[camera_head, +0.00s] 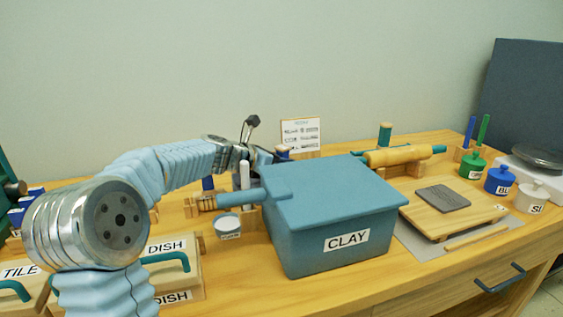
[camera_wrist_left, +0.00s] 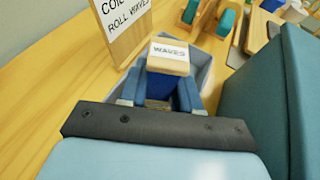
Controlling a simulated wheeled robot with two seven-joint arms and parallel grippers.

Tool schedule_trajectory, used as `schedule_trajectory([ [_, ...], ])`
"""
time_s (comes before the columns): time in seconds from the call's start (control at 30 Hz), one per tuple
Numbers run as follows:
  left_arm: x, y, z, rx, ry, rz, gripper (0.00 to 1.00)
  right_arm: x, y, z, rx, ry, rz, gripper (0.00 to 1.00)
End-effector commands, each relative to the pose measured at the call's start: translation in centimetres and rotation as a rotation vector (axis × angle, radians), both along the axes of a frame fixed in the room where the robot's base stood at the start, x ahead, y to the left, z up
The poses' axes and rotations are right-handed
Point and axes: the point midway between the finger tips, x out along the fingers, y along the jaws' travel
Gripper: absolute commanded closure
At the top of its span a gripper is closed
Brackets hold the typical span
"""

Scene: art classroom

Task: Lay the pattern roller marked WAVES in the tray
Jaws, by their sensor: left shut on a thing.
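The roller marked WAVES (camera_wrist_left: 168,54) shows in the left wrist view, its pale wooden end with the label facing the camera and its blue body below. My left gripper (camera_wrist_left: 160,92) is shut on it, one blue finger on each side. An open grey-blue container, which looks like the tray (camera_wrist_left: 205,72), lies around and beyond the roller in that view. I cannot tell whether the roller touches it. In the head view my left gripper (camera_head: 266,156) is behind the clay box, its fingers mostly hidden. A blue, pale-topped end (camera_head: 283,152) shows beside it. My right gripper is not in view.
The blue CLAY box (camera_head: 334,205) stands close in front of my left gripper. A card on a wooden stand (camera_wrist_left: 123,28) is left of the roller. A rolling pin (camera_head: 398,155) rests behind the box. A board with a grey slab (camera_head: 443,198) and lidded jars (camera_head: 499,180) are at right.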

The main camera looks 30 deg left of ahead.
Motion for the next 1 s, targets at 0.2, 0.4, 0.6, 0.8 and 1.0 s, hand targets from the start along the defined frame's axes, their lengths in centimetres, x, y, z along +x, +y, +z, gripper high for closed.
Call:
schedule_trajectory([
  [0.2,0.0,0.0,-0.3,-0.001,-0.001,-0.001,1.0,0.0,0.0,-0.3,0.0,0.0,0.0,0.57],
  [0.4,0.0,0.0,-1.0,-0.002,0.003,-0.001,1.0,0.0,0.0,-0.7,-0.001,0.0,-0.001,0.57],
  [0.6,0.0,-0.1,-1.7,-0.002,0.009,-0.003,1.0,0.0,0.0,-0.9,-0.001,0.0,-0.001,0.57],
  [0.8,0.0,0.0,-1.7,-0.001,0.009,-0.003,0.43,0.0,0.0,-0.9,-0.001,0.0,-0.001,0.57],
  [1.0,0.0,0.0,-1.4,-0.001,0.005,-0.001,0.43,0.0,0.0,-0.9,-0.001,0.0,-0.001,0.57],
])
